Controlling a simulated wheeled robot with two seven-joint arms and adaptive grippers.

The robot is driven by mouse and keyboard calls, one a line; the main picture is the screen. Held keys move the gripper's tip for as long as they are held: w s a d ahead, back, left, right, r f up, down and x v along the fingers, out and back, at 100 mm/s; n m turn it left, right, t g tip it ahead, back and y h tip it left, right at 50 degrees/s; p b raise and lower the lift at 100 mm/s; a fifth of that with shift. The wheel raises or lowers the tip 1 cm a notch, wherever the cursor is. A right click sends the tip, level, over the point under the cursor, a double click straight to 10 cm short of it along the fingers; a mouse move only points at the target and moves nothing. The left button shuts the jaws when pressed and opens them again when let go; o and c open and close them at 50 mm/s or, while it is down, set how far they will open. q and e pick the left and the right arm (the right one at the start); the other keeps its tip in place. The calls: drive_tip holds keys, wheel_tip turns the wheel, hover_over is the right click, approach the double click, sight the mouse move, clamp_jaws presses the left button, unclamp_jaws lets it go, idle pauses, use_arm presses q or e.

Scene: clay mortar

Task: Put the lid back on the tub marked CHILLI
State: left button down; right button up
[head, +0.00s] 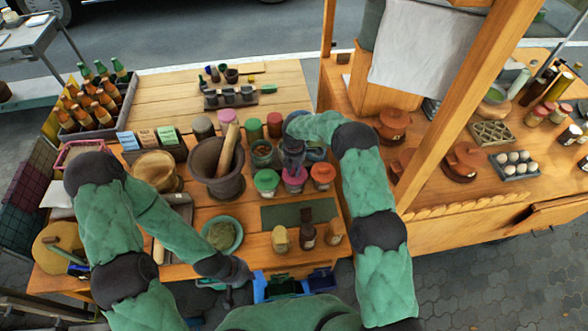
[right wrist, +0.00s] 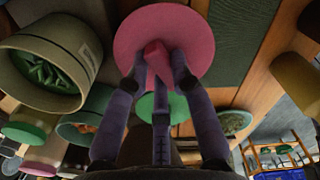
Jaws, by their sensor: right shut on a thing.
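My right gripper (head: 293,162) is shut on the knob of a round pink lid (head: 295,181). In the right wrist view the gripper (right wrist: 162,75) has its fingers around the knob, and the pink lid (right wrist: 185,25) spreads beyond them. An open tub of green chillies (right wrist: 38,72) stands to the left in that view, apart from the lid; the writing on its label is too unclear to read. In the head view this open tub (head: 315,151) appears partly hidden by my right arm. My left gripper (head: 237,278) is low near the table's front edge; its fingers are unclear.
A green-lidded tub (head: 266,181) and a red-lidded tub (head: 322,173) flank the pink lid. Another open tub (head: 262,152) stands behind. The mortar (head: 217,175) with its pestle is left.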

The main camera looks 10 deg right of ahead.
drive_tip(key=shift+b, duration=0.4)
idle(1.0)
drive_tip(key=shift+f+b, duration=0.15)
drive_tip(key=shift+b, duration=0.55)
idle(1.0)
idle(0.3)
drive_tip(key=o, duration=1.5)
drive_tip(key=shift+r+p, duration=1.35)
drive_tip(key=shift+r, duration=2.15)
clamp_jaws()
